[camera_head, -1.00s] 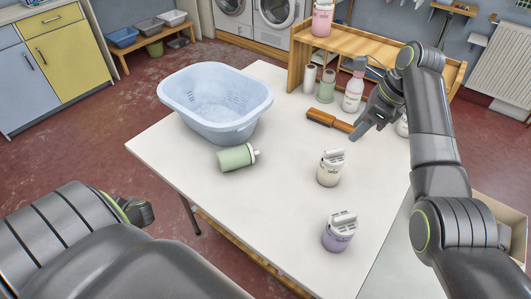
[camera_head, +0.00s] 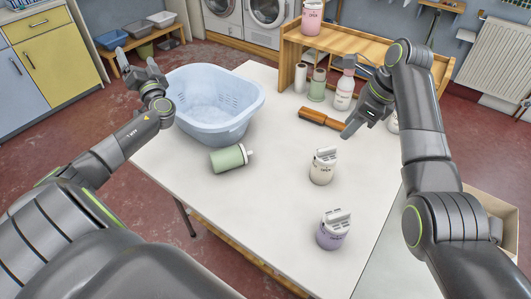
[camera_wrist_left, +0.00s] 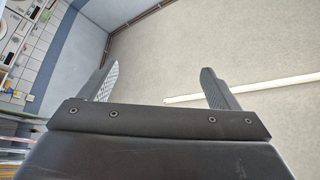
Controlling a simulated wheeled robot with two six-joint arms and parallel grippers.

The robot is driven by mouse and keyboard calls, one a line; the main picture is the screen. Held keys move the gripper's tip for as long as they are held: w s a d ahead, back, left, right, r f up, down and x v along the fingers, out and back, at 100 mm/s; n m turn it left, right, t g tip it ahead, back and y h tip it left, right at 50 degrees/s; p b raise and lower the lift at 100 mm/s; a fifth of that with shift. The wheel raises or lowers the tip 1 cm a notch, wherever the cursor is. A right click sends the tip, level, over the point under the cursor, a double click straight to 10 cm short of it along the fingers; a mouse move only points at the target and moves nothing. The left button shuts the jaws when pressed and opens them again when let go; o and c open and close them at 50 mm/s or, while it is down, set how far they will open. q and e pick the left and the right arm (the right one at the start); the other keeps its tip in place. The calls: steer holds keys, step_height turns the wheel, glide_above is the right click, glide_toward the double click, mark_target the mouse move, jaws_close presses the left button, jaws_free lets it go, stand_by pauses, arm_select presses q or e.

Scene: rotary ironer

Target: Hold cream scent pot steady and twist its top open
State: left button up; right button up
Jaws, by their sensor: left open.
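The cream scent pot (camera_head: 321,174) stands upright on the white table, right of the middle, with a pale ridged top (camera_head: 325,155) on it. Nothing touches it. My left gripper (camera_head: 140,63) is raised beside the blue basin's left side, far from the pot. Its fingers are apart and empty, also in the left wrist view (camera_wrist_left: 158,88), which faces the ceiling and walls. My right gripper (camera_head: 357,100) is above the table's right part, behind and right of the pot. Its fingers look spread, with nothing between them.
A purple pot (camera_head: 331,236) stands nearer me. A green bottle (camera_head: 229,159) lies on its side by the blue basin (camera_head: 215,125). A wooden-handled brush (camera_head: 318,117) lies behind the cream pot. Bottles stand by the wooden shelf (camera_head: 370,55). The table's front left is clear.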

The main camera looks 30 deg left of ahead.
arm_select(q)
steer(key=w+d+r+m+t+h, duration=0.4)
steer(key=w+d+m+t+h, duration=0.2)
steer(key=w+d+m+t, duration=0.45)
steer(key=m+g+h, duration=0.2)
steer(key=m+h, duration=1.9)
steer(key=m, duration=1.3)
glide_above(315, 172)
steer(key=s, duration=0.3)
step_height(315, 172, down, 19)
steer(key=shift+w+a+f, duration=0.1)
steer(key=shift+a+f, duration=0.25)
steer(key=shift+f, duration=3.7)
steer(key=x, duration=0.7)
steer(key=shift+w, duration=0.3)
